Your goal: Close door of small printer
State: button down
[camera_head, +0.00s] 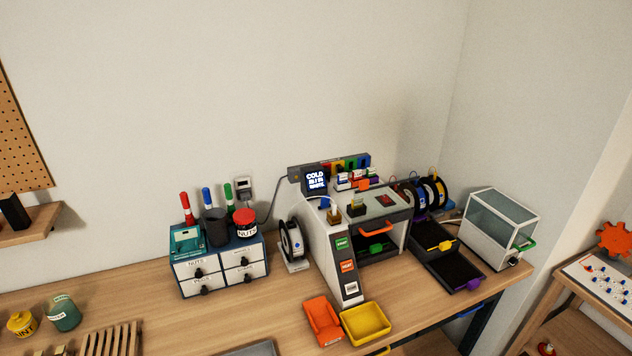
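The printer (340,240) stands at the back of the wooden bench, right of centre. It has a white front panel with several coloured buttons and a lit screen (315,181) reading "COLD". An orange handle (376,230) is at the top edge of its front opening. The dark interior below shows a green part (376,248), so the front looks open. A smaller white-framed glass box (482,240) with a green handle (525,246) stands to its right. I cannot tell which of these is the small printer. My gripper is not in view.
Black trays (468,277) lie between the printer and the glass box. A red-orange tray (322,321) and a yellow bin (366,324) sit in front. A drawer unit (222,268) and a spool (291,240) stand left.

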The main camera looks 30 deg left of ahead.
aim_at(362, 228)
jog(key=i+j, duration=0.2)
jog(key=i, duration=0.15)
jog(key=i+j, duration=0.15)
jog(key=i, duration=0.25)
jog(key=i+j, duration=0.2)
jog(key=i, duration=0.15)
